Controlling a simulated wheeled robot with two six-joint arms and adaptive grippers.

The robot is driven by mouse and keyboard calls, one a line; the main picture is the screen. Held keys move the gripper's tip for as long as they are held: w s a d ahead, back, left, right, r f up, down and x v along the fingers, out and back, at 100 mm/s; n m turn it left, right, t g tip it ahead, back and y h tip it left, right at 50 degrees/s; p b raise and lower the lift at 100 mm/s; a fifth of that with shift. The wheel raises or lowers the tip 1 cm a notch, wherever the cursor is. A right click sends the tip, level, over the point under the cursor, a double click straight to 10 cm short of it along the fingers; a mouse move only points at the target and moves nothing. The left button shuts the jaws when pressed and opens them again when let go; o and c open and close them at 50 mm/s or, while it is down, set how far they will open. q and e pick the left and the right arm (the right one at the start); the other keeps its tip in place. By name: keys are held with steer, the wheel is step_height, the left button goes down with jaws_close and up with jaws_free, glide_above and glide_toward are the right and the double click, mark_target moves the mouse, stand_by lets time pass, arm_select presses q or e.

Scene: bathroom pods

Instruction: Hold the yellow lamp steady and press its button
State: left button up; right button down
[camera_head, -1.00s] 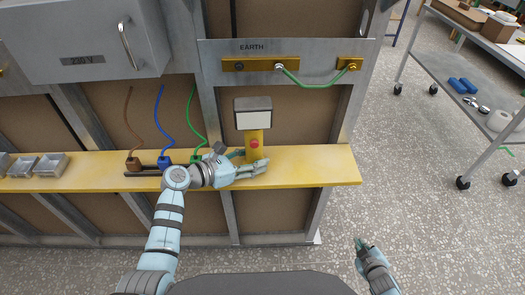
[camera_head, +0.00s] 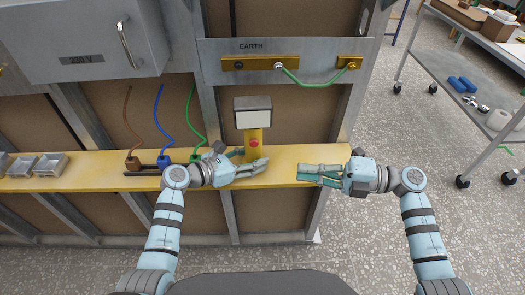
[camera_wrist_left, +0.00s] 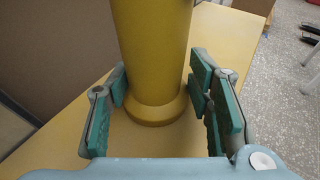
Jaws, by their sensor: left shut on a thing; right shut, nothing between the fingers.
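The yellow lamp (camera_head: 262,134) stands upright on the yellow shelf, with a grey box-shaped head (camera_head: 253,112) and pale panel on top. Its red button (camera_head: 254,142) is on the front of the post, facing me. My left gripper (camera_head: 252,160) is shut around the lower post. The left wrist view shows the yellow post (camera_wrist_left: 153,45) and its flared base between the teal finger pads (camera_wrist_left: 158,85); the button is out of that view. My right gripper (camera_head: 304,173) is shut and empty above the shelf's front edge, right of the lamp and apart from it.
The yellow shelf (camera_head: 290,157) is clear right of the lamp. Brown, blue and green (camera_head: 195,157) plugs with wires stand left of my left gripper. Small metal trays (camera_head: 50,165) sit farther left. The earth bar with a green cable (camera_head: 310,84) is above. A grey cart (camera_head: 470,70) stands right.

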mark_target(254, 144)
steer(key=w+a, duration=0.6)
steer(key=a, duration=0.4)
steer(key=shift+w, duration=0.15)
